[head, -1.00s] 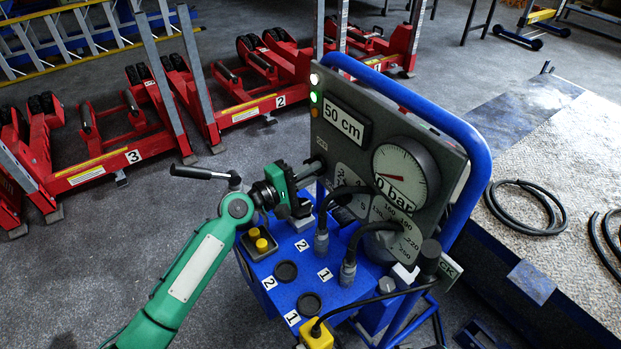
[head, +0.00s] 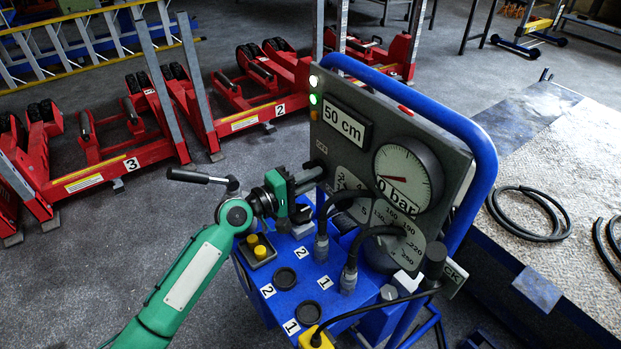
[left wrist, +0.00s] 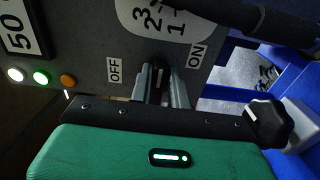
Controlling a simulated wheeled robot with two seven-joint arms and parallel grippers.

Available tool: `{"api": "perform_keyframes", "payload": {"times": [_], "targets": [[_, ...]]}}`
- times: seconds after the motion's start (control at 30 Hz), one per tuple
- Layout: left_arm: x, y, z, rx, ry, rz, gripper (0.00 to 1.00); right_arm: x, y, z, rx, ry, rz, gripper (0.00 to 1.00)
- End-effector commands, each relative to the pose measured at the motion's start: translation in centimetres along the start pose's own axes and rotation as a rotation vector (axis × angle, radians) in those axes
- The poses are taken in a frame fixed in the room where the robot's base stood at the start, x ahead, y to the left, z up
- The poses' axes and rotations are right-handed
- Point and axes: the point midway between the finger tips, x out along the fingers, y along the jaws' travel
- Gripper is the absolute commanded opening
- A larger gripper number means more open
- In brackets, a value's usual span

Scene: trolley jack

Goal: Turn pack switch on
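The pack switch (left wrist: 160,74) is a small dark knob with a pale mark on the grey panel. In the left wrist view it sits between an OFF label (left wrist: 113,70) on the left and an ON label (left wrist: 196,55) on the right. My left gripper (left wrist: 164,84) has one finger on each side of the knob, close against it, and looks shut on it. In the head view the green left gripper (head: 304,180) reaches the panel's left edge, below the OFF label (head: 321,147), and hides most of the switch. My right gripper is not in view.
The blue trolley's panel carries a lit white lamp (head: 314,81), a lit green lamp (head: 314,99), a 50 cm display (head: 347,127) and a gauge (head: 408,174). Red jacks (head: 100,165) stand behind.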

Motion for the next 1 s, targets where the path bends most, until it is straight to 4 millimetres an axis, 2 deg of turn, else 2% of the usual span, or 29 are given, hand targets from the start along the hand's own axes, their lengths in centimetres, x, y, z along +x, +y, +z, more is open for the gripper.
{"api": "perform_keyframes", "payload": {"times": [0.03, 0.1, 0.33, 0.47, 0.67, 0.8, 1.0], "targets": [[0.0, -0.1, 0.0, -0.001, 0.000, -0.002, 0.28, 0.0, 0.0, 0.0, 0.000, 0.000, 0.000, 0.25], [0.0, -0.1, 0.0, -0.001, 0.000, -0.001, 0.36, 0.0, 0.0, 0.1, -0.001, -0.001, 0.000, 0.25], [0.0, 0.0, 0.0, -0.002, 0.001, 0.001, 0.36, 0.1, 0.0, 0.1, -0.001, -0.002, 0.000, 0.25], [-0.7, 0.0, -0.1, -0.002, 0.001, 0.001, 0.36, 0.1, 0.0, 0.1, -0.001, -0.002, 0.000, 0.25], [-4.2, -0.2, -0.1, -0.001, 0.002, -0.002, 0.36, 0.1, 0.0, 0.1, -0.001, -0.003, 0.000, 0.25], [-7.5, -0.2, 0.0, -0.001, 0.002, -0.002, 0.36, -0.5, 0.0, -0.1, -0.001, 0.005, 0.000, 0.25], [-11.4, -0.2, 0.0, 0.000, 0.001, -0.003, 0.36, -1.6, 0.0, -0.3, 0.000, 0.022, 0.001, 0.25]]}}
